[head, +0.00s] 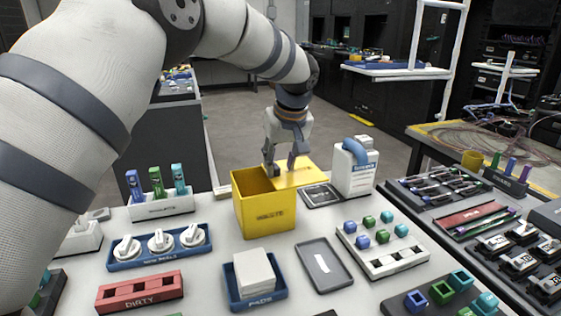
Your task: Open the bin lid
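The yellow waste bin (265,216) stands on the white table in the middle of the head view. The left part of its top is uncovered and shows the inside. Its flat yellow lid (305,177) lies to the right, roughly level with the rim, and reaches past the bin's right side. My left gripper (281,168) points down at the lid's left end, above the bin. Its fingers show a gap, but whether they pinch a part of the lid is unclear. My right gripper is not in view.

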